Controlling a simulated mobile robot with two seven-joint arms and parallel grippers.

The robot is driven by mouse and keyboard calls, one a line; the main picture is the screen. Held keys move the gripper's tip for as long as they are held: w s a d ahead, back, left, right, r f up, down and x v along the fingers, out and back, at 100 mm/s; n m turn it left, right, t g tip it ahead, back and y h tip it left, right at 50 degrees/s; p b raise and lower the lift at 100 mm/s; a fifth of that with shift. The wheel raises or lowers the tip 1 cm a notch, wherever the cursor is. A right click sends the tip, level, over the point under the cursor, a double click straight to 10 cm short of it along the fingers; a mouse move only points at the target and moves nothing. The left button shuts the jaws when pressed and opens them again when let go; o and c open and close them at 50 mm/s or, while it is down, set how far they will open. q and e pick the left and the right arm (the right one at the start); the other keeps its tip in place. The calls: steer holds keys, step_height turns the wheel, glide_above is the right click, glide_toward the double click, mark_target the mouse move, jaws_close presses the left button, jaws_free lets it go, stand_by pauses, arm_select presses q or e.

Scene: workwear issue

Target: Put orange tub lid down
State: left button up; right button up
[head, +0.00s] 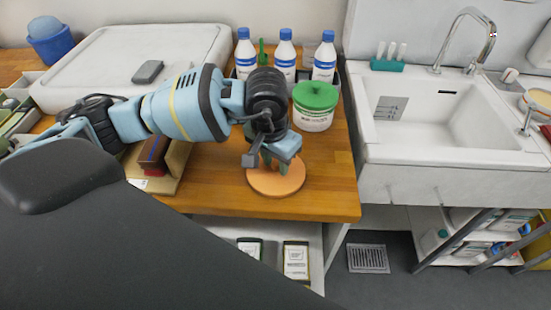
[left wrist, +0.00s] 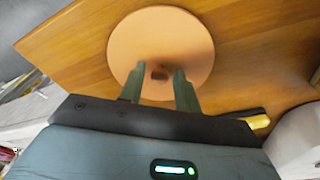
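The orange tub lid (head: 276,183) is a flat round disc on the wooden counter, near its front edge. It also shows in the left wrist view (left wrist: 160,35), with a small dark knob (left wrist: 159,73) at its middle. My left gripper (head: 272,168) is over the lid, pointing down. In the left wrist view its two fingers (left wrist: 159,77) stand apart on either side of the knob, with a gap visible on each side. The arm hides part of the lid in the head view. My right gripper is not in view.
A white tub with a green lid (head: 314,106) stands just behind the orange lid. Several white bottles with blue bands (head: 285,55) stand behind it. A white sink (head: 445,115) is to the right. The counter's front edge (head: 290,216) is close to the lid.

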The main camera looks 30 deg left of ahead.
mark_target(271, 175)
arm_select(q)
steer(key=shift+o, duration=0.6)
steer(key=shift+r, duration=0.1)
steer(key=shift+r, duration=0.25)
step_height(271, 175, up, 12)
steer(key=s, duration=0.1)
steer(key=shift+s+f, duration=0.2)
steer(key=shift+a, duration=0.1)
